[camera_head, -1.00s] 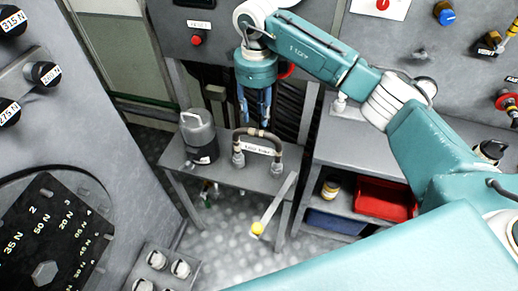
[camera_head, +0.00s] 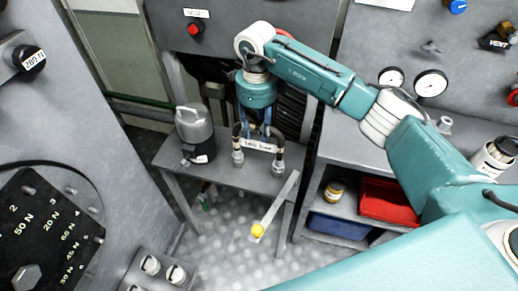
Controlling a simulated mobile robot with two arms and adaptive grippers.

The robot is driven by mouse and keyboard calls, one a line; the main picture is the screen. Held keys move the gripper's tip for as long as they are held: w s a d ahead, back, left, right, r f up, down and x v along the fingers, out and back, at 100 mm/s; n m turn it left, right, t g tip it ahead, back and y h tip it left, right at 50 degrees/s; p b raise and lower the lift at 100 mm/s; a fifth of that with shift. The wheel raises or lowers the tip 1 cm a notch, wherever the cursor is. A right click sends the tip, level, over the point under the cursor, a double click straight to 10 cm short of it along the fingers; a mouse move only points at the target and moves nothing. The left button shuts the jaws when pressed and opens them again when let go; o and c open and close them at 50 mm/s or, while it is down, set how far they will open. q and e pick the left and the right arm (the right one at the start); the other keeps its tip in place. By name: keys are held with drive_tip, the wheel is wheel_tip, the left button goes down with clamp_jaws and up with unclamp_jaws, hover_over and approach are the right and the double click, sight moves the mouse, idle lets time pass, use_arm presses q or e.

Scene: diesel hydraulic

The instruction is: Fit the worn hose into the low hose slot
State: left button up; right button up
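A dark arched hose with a white label (camera_head: 259,146) stands on the small grey table, an end fitting at each foot. The label print is too small to read surely. My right gripper (camera_head: 255,125) points down at the top of the arch, its two blue fingers apart. The fingers hide part of the arch, and I cannot tell whether they touch it. My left gripper is out of view. I cannot pick out the low hose slot with certainty.
A grey canister (camera_head: 196,135) stands on the small table (camera_head: 222,178), left of the hose. A lever with a yellow knob (camera_head: 257,230) juts out in front. A red bin (camera_head: 385,199), a blue bin (camera_head: 338,226) and a yellow-lidded jar (camera_head: 334,190) sit on the right-hand shelf.

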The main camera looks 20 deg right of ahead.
drive_tip(key=shift+r, duration=0.1)
drive_tip(key=shift+s+r, duration=0.1)
drive_tip(key=shift+r, duration=0.05)
drive_tip(key=shift+s+r, duration=0.1)
drive_tip(key=shift+s, duration=0.1)
drive_tip(key=c, duration=0.9)
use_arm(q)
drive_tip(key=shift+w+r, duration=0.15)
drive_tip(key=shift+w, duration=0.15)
use_arm(e)
drive_tip(key=shift+w, duration=0.1)
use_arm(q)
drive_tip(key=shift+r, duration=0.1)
use_arm(e)
drive_tip(key=shift+r, duration=0.2)
